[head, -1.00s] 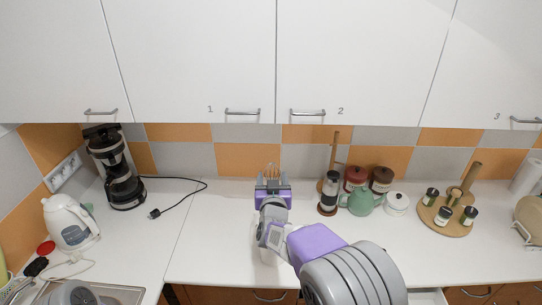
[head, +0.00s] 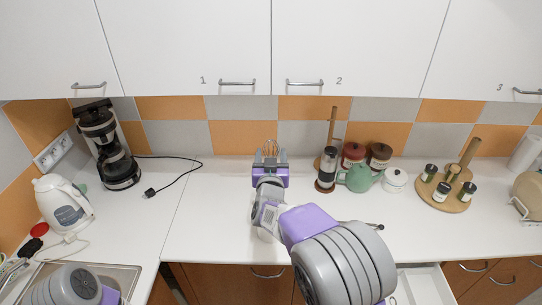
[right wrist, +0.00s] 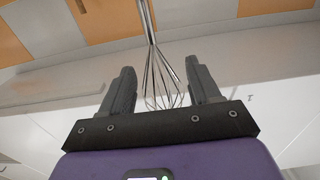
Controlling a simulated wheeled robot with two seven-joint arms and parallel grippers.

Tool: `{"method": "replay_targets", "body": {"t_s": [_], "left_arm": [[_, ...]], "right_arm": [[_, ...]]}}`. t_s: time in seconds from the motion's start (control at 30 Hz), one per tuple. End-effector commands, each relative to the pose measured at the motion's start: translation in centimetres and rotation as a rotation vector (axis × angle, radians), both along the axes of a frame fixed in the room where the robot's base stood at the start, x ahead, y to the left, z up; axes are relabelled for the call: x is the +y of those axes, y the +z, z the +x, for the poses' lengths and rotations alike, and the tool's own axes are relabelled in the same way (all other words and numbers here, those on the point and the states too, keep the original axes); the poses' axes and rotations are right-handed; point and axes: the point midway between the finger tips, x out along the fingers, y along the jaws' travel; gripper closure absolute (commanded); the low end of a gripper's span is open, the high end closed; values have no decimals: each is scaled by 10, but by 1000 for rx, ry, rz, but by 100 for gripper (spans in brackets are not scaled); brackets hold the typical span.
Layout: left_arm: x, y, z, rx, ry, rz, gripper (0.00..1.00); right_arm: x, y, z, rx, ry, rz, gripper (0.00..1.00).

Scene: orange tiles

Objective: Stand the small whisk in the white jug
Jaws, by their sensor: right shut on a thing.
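The small whisk shows in the right wrist view (right wrist: 149,28), its wire loops between my finger pads and its narrow end pointing away. In the head view its thin wires (head: 269,146) rise above my right gripper (head: 270,160). That gripper is shut on the whisk, over the back part of the counter in front of the tiles. My left gripper is not in view; only part of my left arm shows at the bottom left.
A dark pepper mill (head: 326,170), green teapot (head: 359,178) and white lidded pot (head: 395,180) stand to the right. A round wooden spice stand (head: 446,198) is farther right. A coffee maker (head: 108,147) and white kettle (head: 62,205) stand left. A drawer (head: 425,285) is open below.

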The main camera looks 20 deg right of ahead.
Motion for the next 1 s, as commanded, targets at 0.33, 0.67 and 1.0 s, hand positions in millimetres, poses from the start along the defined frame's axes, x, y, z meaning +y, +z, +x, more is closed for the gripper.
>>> {"method": "replay_targets", "body": {"t_s": [0.33, 0.67, 1.0], "left_arm": [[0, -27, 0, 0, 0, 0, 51], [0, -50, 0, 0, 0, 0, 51], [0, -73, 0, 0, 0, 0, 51]], "right_arm": [[0, -31, 0, 0, 0, 0, 69], [0, -58, 0, 1, 1, 0, 69], [0, -85, 0, 0, 0, 0, 69]]}}
